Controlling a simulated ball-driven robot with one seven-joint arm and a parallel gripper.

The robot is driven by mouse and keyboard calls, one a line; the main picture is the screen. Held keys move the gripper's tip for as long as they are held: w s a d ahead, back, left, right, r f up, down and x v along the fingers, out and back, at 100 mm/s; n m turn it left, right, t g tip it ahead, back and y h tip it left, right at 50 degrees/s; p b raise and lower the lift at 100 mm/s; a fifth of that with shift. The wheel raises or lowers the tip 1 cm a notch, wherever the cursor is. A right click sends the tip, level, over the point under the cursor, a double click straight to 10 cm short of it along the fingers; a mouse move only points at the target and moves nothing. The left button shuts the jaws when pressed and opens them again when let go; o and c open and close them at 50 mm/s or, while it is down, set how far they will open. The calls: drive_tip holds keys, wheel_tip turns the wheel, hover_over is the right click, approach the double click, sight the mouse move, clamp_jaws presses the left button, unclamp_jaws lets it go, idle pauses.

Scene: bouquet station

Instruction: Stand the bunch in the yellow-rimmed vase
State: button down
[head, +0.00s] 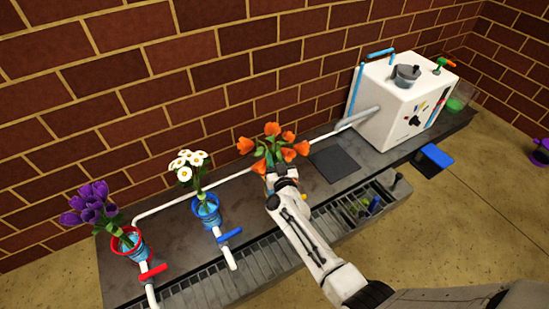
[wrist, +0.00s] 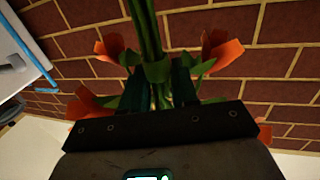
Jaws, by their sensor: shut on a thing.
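The bunch of orange flowers (head: 272,150) with green leaves stands roughly upright near the back wall in the head view. My gripper (head: 281,177) is at its lower stems, on the near side. In the wrist view, green stems (wrist: 148,28) run between the dark fingers of my gripper (wrist: 158,78), which is shut on them, with orange blooms (wrist: 222,50) around. The yellow-rimmed vase is not clearly visible. A small blue and yellow patch shows beside the gripper in the head view, but the gripper hides most of that spot, so I cannot tell whether the stems are inside a vase.
A red-rimmed vase (head: 128,240) holds purple flowers, and a blue-rimmed vase (head: 206,211) holds white daisies. White pipes and valves (head: 230,237) run beside them. A white machine (head: 400,105) stands at the right. A dark square pad (head: 335,162) on the counter is clear.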

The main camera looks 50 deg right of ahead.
drive_tip(key=shift+f+b, duration=0.55)
idle(0.7)
drive_tip(key=c, duration=0.8)
unclamp_jaws()
drive_tip(key=shift+s+a+p, duration=0.3)
drive_tip(key=shift+s+p, duration=0.15)
drive_tip(key=shift+p+v, duration=2.2)
drive_tip(key=shift+v, duration=2.6)
drive_tip(key=shift+f, duration=0.1)
